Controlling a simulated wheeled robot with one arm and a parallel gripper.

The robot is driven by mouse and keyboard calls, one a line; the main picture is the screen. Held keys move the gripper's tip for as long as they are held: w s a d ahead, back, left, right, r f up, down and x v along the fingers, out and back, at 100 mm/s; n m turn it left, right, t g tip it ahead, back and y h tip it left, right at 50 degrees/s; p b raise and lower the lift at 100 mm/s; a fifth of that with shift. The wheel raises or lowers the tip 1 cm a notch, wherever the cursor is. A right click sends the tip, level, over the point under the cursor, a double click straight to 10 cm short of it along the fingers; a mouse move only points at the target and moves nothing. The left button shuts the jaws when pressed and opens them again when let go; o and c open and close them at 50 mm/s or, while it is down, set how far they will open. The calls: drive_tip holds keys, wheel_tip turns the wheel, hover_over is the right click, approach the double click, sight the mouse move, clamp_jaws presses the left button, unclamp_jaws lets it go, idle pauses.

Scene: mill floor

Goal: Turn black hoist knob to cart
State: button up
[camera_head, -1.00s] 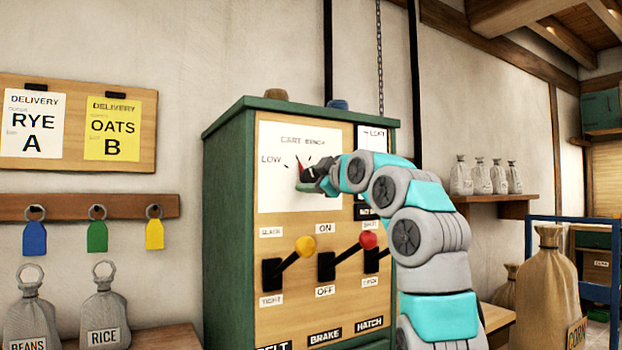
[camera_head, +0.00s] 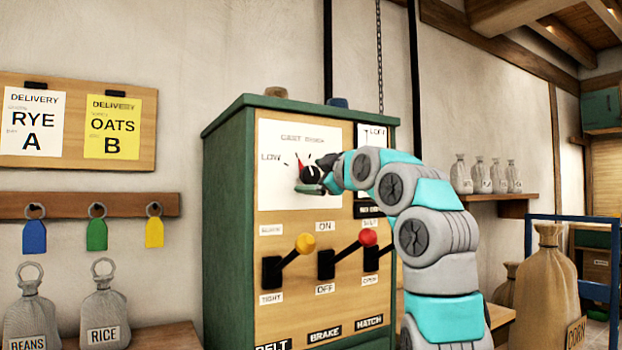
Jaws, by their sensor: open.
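The black knob (camera_head: 310,174) with a red pointer sits on the white dial plate (camera_head: 280,190) of the green cabinet (camera_head: 228,215). The word LOW stands to the left of the dial, and the pointer aims up and slightly left. The heading over the dial is too blurred to read surely. My gripper (camera_head: 318,180) is open at the knob's lower right, its fingers partly in front of the plate. I cannot tell whether it touches the knob. A LOFT label (camera_head: 376,133) shows on a second plate to the right, mostly behind my arm.
Levers with yellow (camera_head: 306,243) and red (camera_head: 368,237) knobs stick out below the dial, close to my arm. A blue frame (camera_head: 570,219) and a corn sack (camera_head: 547,285) stand to the right. Tags and sacks are at left.

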drive_tip(key=b+v, duration=0.1)
drive_tip(key=v, duration=0.5)
drive_tip(key=shift+s, duration=0.15)
drive_tip(key=shift+d, duration=0.2)
